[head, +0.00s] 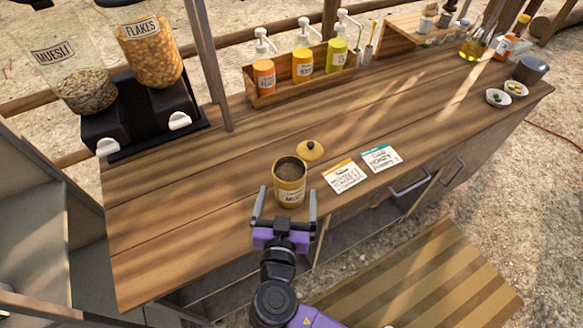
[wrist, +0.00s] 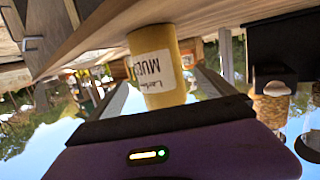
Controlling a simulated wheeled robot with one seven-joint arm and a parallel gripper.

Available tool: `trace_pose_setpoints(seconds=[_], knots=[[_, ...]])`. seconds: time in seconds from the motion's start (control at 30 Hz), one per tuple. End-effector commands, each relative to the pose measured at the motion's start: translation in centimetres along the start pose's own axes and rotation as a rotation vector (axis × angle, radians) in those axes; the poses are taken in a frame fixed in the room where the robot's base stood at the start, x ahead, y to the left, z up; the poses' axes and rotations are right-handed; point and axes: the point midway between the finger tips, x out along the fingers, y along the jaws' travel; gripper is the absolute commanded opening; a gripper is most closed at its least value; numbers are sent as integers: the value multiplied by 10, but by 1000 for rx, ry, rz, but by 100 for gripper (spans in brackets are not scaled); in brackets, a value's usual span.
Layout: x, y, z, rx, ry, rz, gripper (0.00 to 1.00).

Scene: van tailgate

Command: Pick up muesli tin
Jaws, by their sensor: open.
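The muesli tin (head: 290,188) is a yellow cylinder with a white label, standing open on the wooden counter near its front edge, with dark contents showing. Its yellow lid (head: 310,151) with a dark knob lies on the counter just behind it. My gripper (head: 284,193) is open, with one finger to each side of the tin's lower part in the head view. In the wrist view the tin (wrist: 158,68) appears upside down, between the two fingers. I cannot tell whether either finger touches it.
Two cards, orange-edged (head: 344,176) and green-edged (head: 381,158), lie right of the tin. A black dispenser stand (head: 140,115) with muesli and flakes hoppers is at the left. A wooden rack (head: 290,82) of pump bottles stands behind. The counter (head: 190,200) left of the tin is clear.

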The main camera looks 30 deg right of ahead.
Motion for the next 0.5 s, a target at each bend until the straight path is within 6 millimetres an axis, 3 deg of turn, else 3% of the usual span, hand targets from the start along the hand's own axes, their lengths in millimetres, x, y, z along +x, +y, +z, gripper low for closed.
trace_pose_setpoints(seconds=[0.5], knots=[[50,0,-9,0,-1,4,95]])
